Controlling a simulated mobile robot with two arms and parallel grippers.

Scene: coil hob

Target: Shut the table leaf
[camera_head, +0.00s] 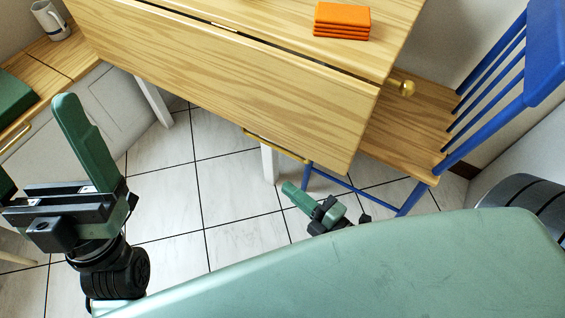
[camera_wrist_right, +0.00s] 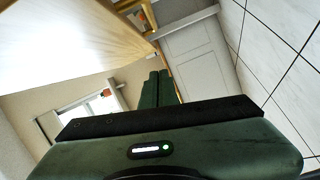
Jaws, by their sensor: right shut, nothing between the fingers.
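The wooden table leaf (camera_head: 225,88) is in the head view, along the near side of the tabletop (camera_head: 290,22), with a dark seam between them. It looks raised, but its exact tilt is hard to tell. A brass bar handle (camera_head: 275,146) runs along its near edge. My right gripper (camera_head: 290,188) is shut and empty, below and near the handle in the picture, apart from it. Its closed fingers show in the right wrist view (camera_wrist_right: 157,88), with a pale wooden panel (camera_wrist_right: 70,40) at upper left. My left gripper (camera_head: 72,110) is up at the left, apart from the leaf; its jaw opening is unclear.
A stack of orange cloths (camera_head: 341,20) lies on the tabletop. A blue chair (camera_head: 500,60) with a wooden seat stands at the right. A counter with a white mug (camera_head: 50,20) is at the left. Tiled floor (camera_head: 220,200) is clear below the leaf.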

